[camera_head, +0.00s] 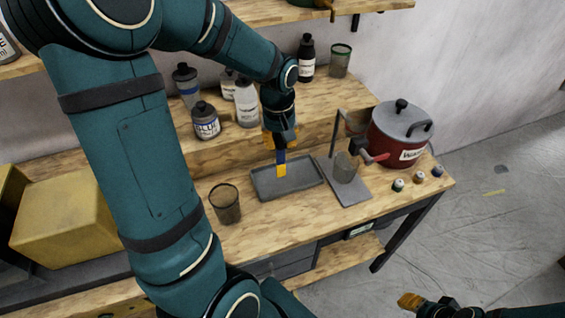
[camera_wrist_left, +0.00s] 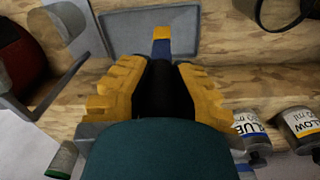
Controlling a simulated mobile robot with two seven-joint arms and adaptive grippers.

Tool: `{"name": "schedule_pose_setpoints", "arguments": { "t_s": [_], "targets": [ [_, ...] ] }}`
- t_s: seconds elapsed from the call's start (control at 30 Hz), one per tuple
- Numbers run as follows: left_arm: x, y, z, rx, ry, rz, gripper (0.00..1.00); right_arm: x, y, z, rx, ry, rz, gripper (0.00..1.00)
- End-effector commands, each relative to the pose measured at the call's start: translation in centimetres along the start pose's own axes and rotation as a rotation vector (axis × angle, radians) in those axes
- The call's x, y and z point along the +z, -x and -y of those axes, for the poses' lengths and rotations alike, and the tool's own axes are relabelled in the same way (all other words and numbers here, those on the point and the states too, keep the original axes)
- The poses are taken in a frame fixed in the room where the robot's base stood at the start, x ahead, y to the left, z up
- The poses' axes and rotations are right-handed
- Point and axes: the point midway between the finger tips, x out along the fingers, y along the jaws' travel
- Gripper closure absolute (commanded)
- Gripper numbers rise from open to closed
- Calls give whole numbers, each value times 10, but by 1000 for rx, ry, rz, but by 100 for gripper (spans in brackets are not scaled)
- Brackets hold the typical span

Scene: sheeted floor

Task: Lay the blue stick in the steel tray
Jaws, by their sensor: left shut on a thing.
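The blue stick (camera_head: 281,157) with a yellow end hangs upright from my left gripper (camera_head: 281,138), which is shut on its upper part. Its yellow lower end is over the left half of the steel tray (camera_head: 305,181), a shallow grey tray on the bench; I cannot tell whether it touches. In the left wrist view, the stick (camera_wrist_left: 161,48) stands out between the fingers of my left gripper (camera_wrist_left: 160,85), in front of the tray (camera_wrist_left: 118,30). My right gripper (camera_head: 411,301) shows at the bottom right, away from the bench; its opening is unclear.
A stand with a beaker (camera_head: 346,167) is close right of the tray, with a red pot (camera_head: 393,138) beyond. A dark cup (camera_head: 226,207) stands left of the tray. Bottles (camera_head: 206,124) line the raised shelf behind. Small jars (camera_head: 399,185) sit near the right edge.

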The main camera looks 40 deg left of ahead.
Motion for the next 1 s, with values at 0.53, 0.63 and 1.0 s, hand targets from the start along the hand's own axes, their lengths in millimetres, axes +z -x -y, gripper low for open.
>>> {"name": "schedule_pose_setpoints", "arguments": {
  "t_s": [0.53, 0.63, 1.0],
  "targets": [
    [2, -62, 3, -1, 1, 3, 100, 1, -8, -2, 1, 0, 0, 61],
    [1, -63, 2, 0, 1, 0, 100, 1, -7, -2, 1, 0, 0, 61],
    [1, -66, 2, 0, 0, 0, 62, 1, -11, -3, 2, 0, 0, 61]
  ]
}}
